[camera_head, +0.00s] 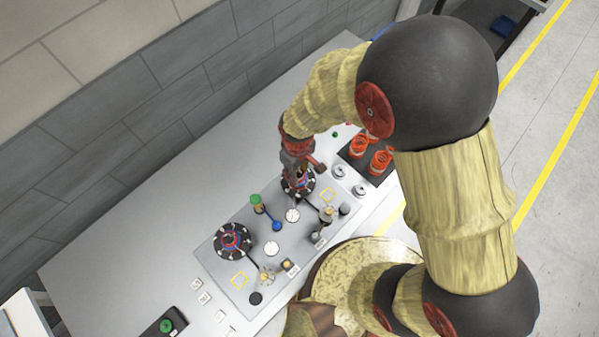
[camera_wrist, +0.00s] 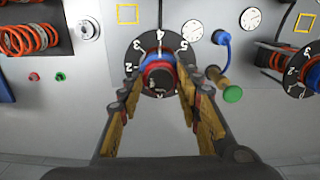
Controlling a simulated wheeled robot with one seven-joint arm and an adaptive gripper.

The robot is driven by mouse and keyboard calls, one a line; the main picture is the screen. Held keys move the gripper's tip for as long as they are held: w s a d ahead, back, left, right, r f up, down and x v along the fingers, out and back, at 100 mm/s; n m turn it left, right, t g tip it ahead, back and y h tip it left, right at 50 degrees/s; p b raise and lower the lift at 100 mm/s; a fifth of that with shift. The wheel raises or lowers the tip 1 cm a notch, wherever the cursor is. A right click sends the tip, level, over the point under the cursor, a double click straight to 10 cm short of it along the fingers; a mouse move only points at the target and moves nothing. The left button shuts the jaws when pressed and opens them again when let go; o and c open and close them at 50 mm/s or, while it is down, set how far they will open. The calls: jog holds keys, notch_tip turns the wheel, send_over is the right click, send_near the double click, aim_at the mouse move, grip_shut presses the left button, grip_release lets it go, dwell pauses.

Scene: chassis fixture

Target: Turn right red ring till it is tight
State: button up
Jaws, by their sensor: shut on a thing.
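The right red ring (camera_wrist: 159,76) sits with a blue part at the centre of a black dial (camera_wrist: 142,50) with white numbers. My gripper (camera_wrist: 160,86) is shut on the red ring, with one finger on each side. In the head view my gripper (camera_head: 297,172) points down at this dial and hides much of the ring. The left dial (camera_head: 233,240), also red and blue at its centre, stands apart on the same grey plate and shows partly at the right edge of the wrist view (camera_wrist: 303,74).
The grey plate (camera_head: 215,262) lies on a long table against a wall. Orange springs (camera_wrist: 28,38) stand on a dark tray beside the plate.

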jog(key=m, duration=0.7)
dwell(0.3)
jog(key=o, duration=0.9)
jog(key=shift+o, duration=0.2)
notch_tip(320, 180, up, 7)
jog(key=p, duration=0.4)
jog(key=shift+r, duration=0.1)
